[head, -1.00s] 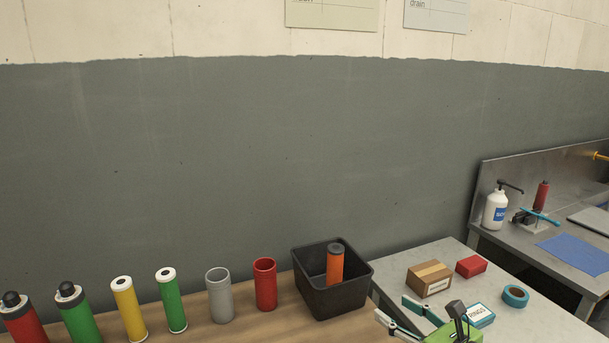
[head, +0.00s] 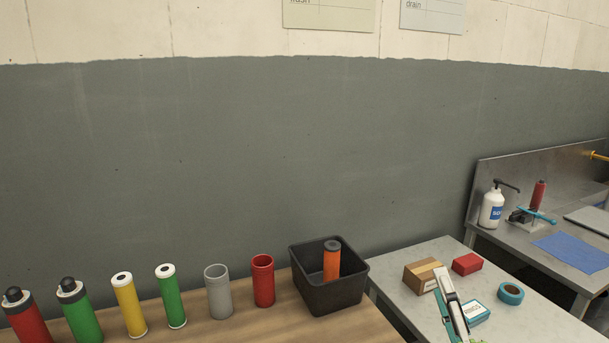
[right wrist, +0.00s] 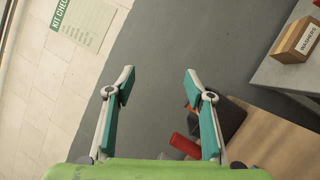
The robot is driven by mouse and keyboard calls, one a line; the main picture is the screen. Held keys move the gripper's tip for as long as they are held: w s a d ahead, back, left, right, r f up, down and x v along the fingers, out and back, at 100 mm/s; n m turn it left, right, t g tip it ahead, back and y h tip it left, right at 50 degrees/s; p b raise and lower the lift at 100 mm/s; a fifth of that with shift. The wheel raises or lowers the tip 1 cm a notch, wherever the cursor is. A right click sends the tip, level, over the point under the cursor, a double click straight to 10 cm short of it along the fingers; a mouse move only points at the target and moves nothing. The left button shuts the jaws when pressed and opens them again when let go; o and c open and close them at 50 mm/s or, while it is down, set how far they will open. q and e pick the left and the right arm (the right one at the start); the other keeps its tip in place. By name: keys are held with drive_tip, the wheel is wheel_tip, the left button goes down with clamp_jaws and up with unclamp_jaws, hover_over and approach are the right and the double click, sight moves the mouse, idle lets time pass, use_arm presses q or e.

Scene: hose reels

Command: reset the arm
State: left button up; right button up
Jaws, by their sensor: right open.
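My right gripper (head: 452,305) shows at the lower right of the head view, in front of the small grey table. In the right wrist view its two fingers (right wrist: 158,82) stand wide apart with nothing between them. The wall fills the space beyond the fingertips. My left gripper is in neither view.
A wooden bench (head: 205,330) carries several coloured cylinders and a black bin (head: 330,297) holding an orange cylinder (head: 331,262).

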drive_tip(key=s+d+f+m+g+h, duration=0.3)
drive_tip(key=s+f+m+g, duration=0.2)
drive_tip(key=f+m, duration=0.35)
drive_tip(key=s+d+f+m+g+h, duration=0.3)
drive_tip(key=s+d+f+m+g, duration=0.15)
drive_tip(key=f+m, duration=0.4)
drive_tip(key=s+a+f+m+g+y, duration=0.25)
drive_tip(key=s+a+f+g, duration=0.35)
drive_tip(key=s, duration=0.4)
drive_tip(key=s+a+f+m+g+y, duration=0.1)
drive_tip(key=s+a+f+g+y, duration=0.2)
drive_tip(key=s+a+f, duration=0.6)
wheel_tip(320, 180, down, 24)
drive_tip(key=s+d+g, duration=0.1)
drive_tip(key=s+d, duration=0.1)
drive_tip(key=s+d+f+g, duration=0.1)
drive_tip(key=s+d+f, duration=0.2)
drive_tip(key=s+f, duration=1.4)
drive_tip(key=shift+s+n, duration=0.2)
drive_tip(key=shift+n, duration=0.25)
